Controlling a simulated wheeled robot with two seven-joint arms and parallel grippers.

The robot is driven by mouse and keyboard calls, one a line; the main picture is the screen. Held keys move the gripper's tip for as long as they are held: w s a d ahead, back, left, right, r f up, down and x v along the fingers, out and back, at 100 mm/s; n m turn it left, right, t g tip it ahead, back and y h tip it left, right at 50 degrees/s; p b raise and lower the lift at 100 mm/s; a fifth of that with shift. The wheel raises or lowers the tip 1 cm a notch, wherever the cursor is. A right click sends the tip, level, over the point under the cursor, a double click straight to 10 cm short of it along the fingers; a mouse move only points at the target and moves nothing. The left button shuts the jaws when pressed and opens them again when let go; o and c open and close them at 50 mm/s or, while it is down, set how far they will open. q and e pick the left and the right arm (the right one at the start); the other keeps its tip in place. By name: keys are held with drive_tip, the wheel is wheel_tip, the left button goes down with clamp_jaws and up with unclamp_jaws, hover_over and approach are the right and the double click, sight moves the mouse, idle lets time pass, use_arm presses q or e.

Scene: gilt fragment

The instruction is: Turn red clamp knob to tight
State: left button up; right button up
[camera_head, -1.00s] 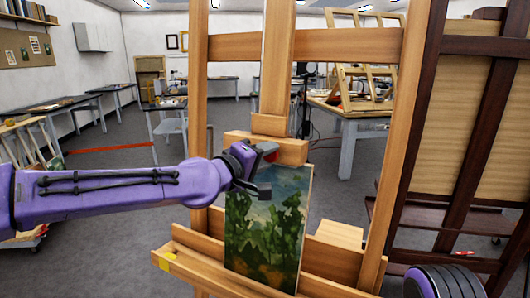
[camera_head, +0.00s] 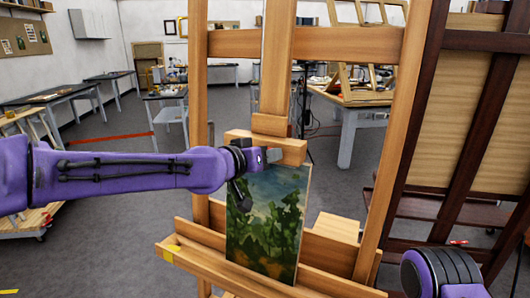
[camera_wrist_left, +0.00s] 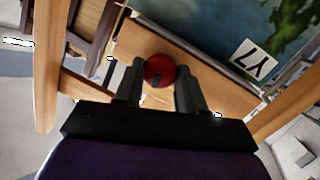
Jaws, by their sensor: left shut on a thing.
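The red clamp knob (camera_wrist_left: 159,71) is round, with a dark mark on its face. In the left wrist view it sits between the two dark fingers of my left gripper (camera_wrist_left: 160,82), which is shut on it. In the head view my left gripper (camera_head: 258,168) is at the wooden easel's clamp block (camera_head: 285,149), just above a landscape painting (camera_head: 268,225); there the knob is hidden behind the gripper. The painting stands upright on the easel ledge (camera_head: 210,268). My right gripper is out of view.
The easel's uprights (camera_head: 387,150) flank the painting. A dark easel (camera_head: 470,150) stands at right. A table (camera_head: 350,115) with wooden frames is behind.

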use_arm(q)
drive_tip(key=shift+m, duration=0.8)
drive_tip(key=shift+f+y, duration=0.1)
drive_tip(key=shift+y, duration=0.2)
drive_tip(key=o, duration=1)
drive_tip(key=shift+o, duration=0.2)
drive_tip(key=p+v, duration=0.4)
drive_tip(key=v, duration=0.6)
drive_tip(key=shift+s+a, duration=0.25)
